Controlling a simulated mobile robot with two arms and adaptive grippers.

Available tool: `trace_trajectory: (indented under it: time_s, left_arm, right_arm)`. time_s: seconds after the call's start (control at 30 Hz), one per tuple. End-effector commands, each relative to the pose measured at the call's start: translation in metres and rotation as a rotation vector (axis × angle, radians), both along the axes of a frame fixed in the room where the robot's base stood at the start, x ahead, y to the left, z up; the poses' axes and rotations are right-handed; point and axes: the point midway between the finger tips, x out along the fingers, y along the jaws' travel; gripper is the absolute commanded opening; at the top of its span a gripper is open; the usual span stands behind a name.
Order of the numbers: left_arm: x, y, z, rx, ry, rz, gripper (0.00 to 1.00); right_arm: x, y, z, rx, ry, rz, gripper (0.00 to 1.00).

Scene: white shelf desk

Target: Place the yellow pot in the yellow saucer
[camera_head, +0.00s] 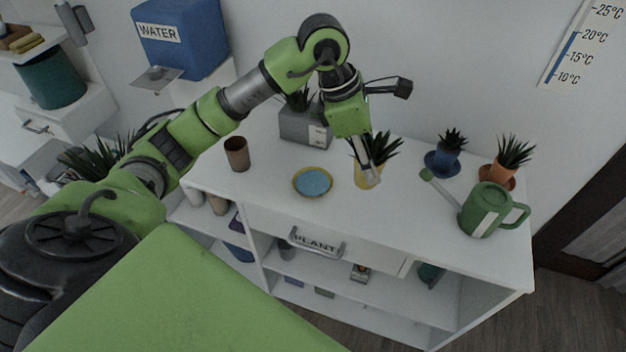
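The yellow pot (361,180) holds a spiky green plant and stands on the white desk top, right of the middle. The yellow saucer (297,191), with a yellow rim and a blue inside, lies flat on the desk to the left of the pot, apart from it and empty. My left gripper (371,168) reaches down from above at the pot. A grey finger overlaps the pot's front and upper right side. The other finger is hidden, so I cannot tell whether it grips the pot. My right gripper is not in view.
A brown cup (237,154) stands left of the saucer, and a grey planter (303,127) behind it. A green watering can (484,211), a blue pot (446,158) and an orange pot (504,172) stand to the right. The desk in front of the saucer is clear.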

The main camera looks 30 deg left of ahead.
Motion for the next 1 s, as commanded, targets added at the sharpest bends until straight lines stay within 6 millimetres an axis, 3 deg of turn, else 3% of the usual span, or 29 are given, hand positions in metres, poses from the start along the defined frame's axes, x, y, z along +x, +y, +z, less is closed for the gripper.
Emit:
trace_trajectory:
  time_s: [0.13, 0.27, 0.6, 0.8, 1.0]
  left_arm:
    - [0.007, 0.004, 0.01, 0.002, 0.001, 0.099, 0.13]
    - [0.008, 0.021, 0.005, 0.002, 0.006, 0.125, 0.13]
    - [0.008, 0.101, -0.036, 0.002, 0.012, 0.122, 0.13]
    - [0.01, 0.127, -0.068, 0.001, 0.006, 0.118, 0.13]
    - [0.011, 0.137, -0.081, 0.001, 0.002, 0.116, 0.13]
  right_arm:
    - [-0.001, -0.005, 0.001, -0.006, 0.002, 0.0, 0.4]
    - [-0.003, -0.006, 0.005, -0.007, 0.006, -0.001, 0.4]
    - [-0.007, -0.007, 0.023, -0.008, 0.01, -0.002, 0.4]
    - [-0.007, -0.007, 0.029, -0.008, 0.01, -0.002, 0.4]
    - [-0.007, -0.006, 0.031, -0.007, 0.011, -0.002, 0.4]
